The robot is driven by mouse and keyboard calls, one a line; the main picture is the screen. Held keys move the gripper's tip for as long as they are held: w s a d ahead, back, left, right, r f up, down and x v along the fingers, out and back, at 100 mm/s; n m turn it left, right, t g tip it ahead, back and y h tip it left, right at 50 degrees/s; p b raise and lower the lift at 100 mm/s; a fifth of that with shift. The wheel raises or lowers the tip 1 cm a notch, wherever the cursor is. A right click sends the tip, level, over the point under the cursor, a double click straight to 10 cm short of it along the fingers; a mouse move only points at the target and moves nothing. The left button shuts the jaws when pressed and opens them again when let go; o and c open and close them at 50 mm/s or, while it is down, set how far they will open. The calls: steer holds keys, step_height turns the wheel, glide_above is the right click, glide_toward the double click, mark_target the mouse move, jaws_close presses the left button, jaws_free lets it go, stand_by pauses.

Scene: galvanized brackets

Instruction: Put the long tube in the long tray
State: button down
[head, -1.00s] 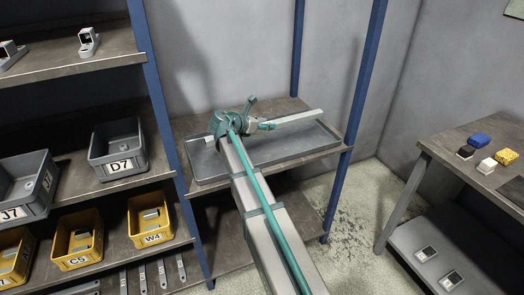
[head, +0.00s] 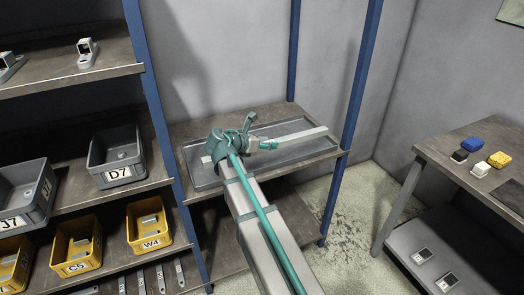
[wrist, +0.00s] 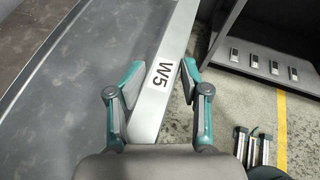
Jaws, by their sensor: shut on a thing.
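The long tube (head: 300,135) is a pale grey square bar lying lengthwise over the long tray (head: 205,184), a shallow dark grey tray on the shelf. My gripper (head: 260,144) is shut on the tube near its middle. The tube's left end shows beside my wrist, and its right end reaches near the tray's right side. I cannot tell whether it touches the tray. In the wrist view, a pale strip labelled W5 runs between the gripper's fingertips (wrist: 162,70).
Blue shelf posts (head: 357,90) flank the tray's shelf. Grey bin D7 (head: 116,155) and yellow bin W4 (head: 148,225) stand on shelves to the left. A bench (head: 440,160) with several small blocks stands at the right, with open floor between.

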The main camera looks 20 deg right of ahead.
mark_target(263, 157)
steer(key=w+f, duration=0.2)
steer(key=w+d+f, duration=0.1)
steer(key=w+f, duration=0.1)
steer(key=w, duration=0.1)
steer(key=w+d+f, duration=0.1)
steer(key=w+f, duration=0.1)
steer(key=w, duration=0.1)
steer(key=shift+d+f+p, duration=0.1)
steer(key=shift+d+p, duration=0.1)
steer(key=shift+p, duration=0.1)
steer(key=shift+w+d+f, duration=0.15)
steer(key=shift+w+f, duration=0.45)
steer(key=shift+f, duration=0.1)
steer(key=shift+w+f+p, duration=0.1)
steer(key=shift+f+p, duration=0.25)
steer(key=shift+f, duration=1.35)
steer(key=shift+f, duration=0.1)
steer(key=c, duration=0.5)
jaws_free()
steer(key=shift+f, duration=0.1)
steer(key=b+v, duration=0.1)
steer(key=v, duration=1.1)
